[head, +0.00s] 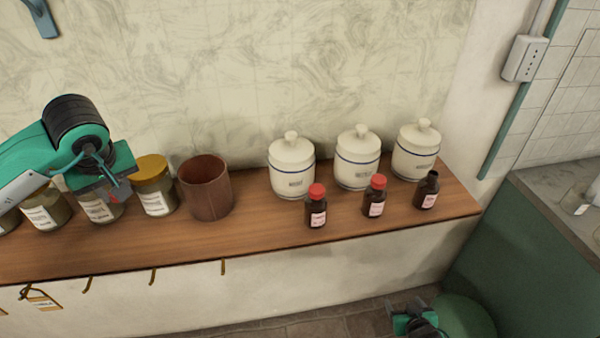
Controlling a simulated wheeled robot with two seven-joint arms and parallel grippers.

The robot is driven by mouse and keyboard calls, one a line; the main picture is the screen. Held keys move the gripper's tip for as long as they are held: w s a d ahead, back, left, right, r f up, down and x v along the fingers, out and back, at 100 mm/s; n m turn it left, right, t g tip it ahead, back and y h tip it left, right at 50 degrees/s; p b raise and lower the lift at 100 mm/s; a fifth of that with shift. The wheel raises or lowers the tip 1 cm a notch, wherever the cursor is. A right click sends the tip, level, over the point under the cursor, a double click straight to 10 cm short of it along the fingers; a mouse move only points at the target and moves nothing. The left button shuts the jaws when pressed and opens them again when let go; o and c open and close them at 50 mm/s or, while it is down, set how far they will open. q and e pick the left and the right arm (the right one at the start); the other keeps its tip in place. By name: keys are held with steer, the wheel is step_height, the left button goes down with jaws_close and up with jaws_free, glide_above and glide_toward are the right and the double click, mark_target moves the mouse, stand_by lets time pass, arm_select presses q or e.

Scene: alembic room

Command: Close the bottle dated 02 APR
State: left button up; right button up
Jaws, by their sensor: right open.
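Three small dark brown bottles with pale labels stand upright along the front of the wooden shelf. The left bottle (316,213) and the middle bottle (375,202) wear red caps. The right bottle (427,191) has a bare neck and no cap on it. The label dates are too small to read. No loose cap shows. My right gripper (405,308) is open at the bottom edge, low in front of the shelf and well below the bottles. My left arm reaches in from the left, and its gripper end (103,172) is over the jars there; its fingers do not show clearly.
The wooden shelf (270,235) also holds three white lidded jars (291,168) behind the bottles, a brown cup (206,188) and several labelled jars (154,187) at left. Hooks hang below the front edge. A grey counter (550,190) stands at right.

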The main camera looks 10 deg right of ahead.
step_height(320, 180, up, 16)
steer(key=w+d+t, duration=0.1)
steer(key=w+t, duration=0.2)
arm_select(q)
steer(key=w+a+r+n+y, duration=0.1)
steer(key=w+a+r+n, duration=0.1)
steer(key=a+r, duration=0.3)
step_height(320, 180, up, 2)
steer(key=shift+w+r+n+g, duration=0.1)
steer(key=shift+w+n+g, duration=0.25)
steer(key=shift+n, duration=0.45)
arm_select(e)
steer(key=m+t, duration=0.1)
steer(key=t, duration=0.3)
glide_toward(431, 199)
steer(key=shift+w+d+h, duration=0.1)
steer(key=shift+w+h, duration=0.2)
steer(key=shift+w, duration=0.85)
steer(key=shift+w, duration=0.1)
steer(key=w, duration=0.2)
steer(key=w+p, duration=0.1)
steer(key=w, duration=0.3)
steer(key=shift+w+d+p, duration=0.3)
steer(key=shift+d+p, duration=0.1)
arm_select(q)
step_height(431, 199, up, 2)
steer(key=shift+r, duration=0.1)
arm_select(e)
steer(key=shift+w, duration=0.1)
